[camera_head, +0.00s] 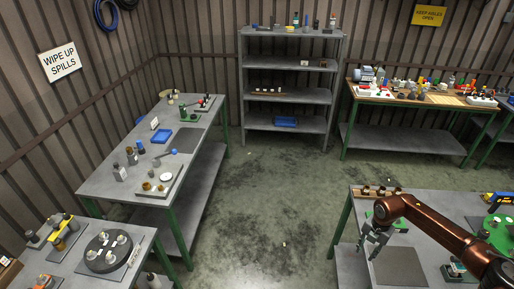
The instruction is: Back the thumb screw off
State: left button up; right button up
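My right arm comes in from the lower right over the near right table (440,215). My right gripper (368,245) hangs near that table's left edge, pointing down. Its fingers look apart, with nothing seen between them. A green part (397,224) shows just behind the gripper; whether they touch is unclear. A green round plate with small parts on it (497,229) lies at the table's right, partly cut by the frame. No thumb screw can be made out at this size. My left gripper is not in view.
A wooden rack with small knobs (381,191) sits at the table's back left. A dark mat (400,267) lies bare at the front. Other tables and a grey shelf (290,97) stand beyond open floor.

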aim_at(66, 216)
jog(key=u, duration=0.5)
jog(key=i, duration=1.25)
jog(key=u, duration=1.8)
jog(key=i, duration=0.85)
jog(key=u, duration=0.95)
